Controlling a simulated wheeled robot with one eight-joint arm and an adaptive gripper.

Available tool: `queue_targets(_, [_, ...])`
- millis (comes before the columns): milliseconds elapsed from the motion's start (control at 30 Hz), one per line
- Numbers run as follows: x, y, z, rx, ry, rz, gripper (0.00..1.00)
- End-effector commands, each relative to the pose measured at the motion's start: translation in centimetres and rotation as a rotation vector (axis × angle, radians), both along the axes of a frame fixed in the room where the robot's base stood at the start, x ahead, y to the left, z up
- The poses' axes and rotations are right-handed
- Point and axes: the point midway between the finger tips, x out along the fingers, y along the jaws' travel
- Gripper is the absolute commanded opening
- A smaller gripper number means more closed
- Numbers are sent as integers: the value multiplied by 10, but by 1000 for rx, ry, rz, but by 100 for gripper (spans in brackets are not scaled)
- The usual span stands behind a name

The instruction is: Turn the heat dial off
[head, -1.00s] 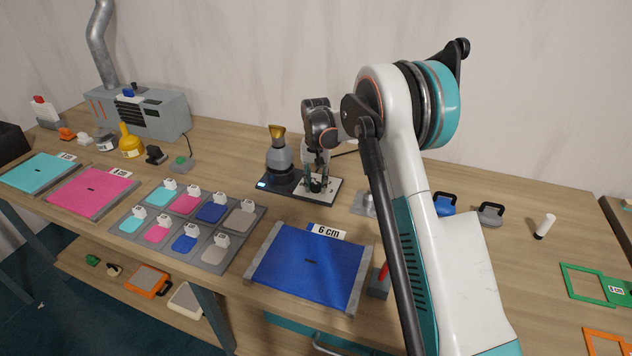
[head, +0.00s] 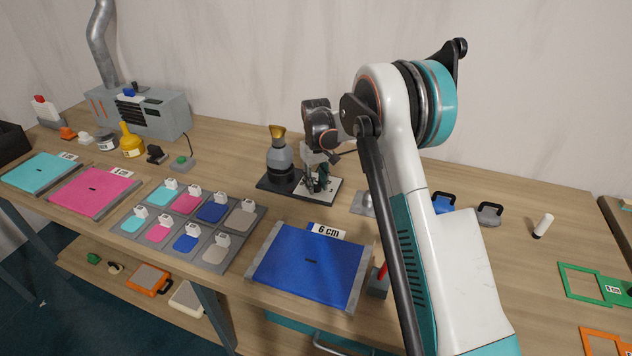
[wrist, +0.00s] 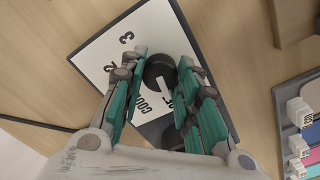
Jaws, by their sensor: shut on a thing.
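The heat dial (wrist: 160,70) is a round black knob with a white pointer line on a white panel (wrist: 150,30) marked with 3, 2, COOL and a partly hidden label that looks like OFF. The pointer line faces that label. My gripper (wrist: 164,62) has its teal fingers on both sides of the knob and is shut on it. In the head view, my gripper (head: 317,184) is over the white panel (head: 331,196), and the dial is mostly hidden. A grey bottle-like unit with a gold top (head: 280,158) stands on the same dark base.
A blue sheet in a grey frame (head: 310,265) lies in front of the device. A tray of several coloured pads (head: 165,230) is front left. A metal plate (head: 362,203) lies just right. The table behind the device is clear.

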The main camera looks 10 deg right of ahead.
Motion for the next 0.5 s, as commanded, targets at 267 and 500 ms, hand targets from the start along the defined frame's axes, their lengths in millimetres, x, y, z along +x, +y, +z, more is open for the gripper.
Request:
queue_targets(267, [0,0,0,0,0,7,6])
queue_targets(500, [0,0,0,0,0,7,51])
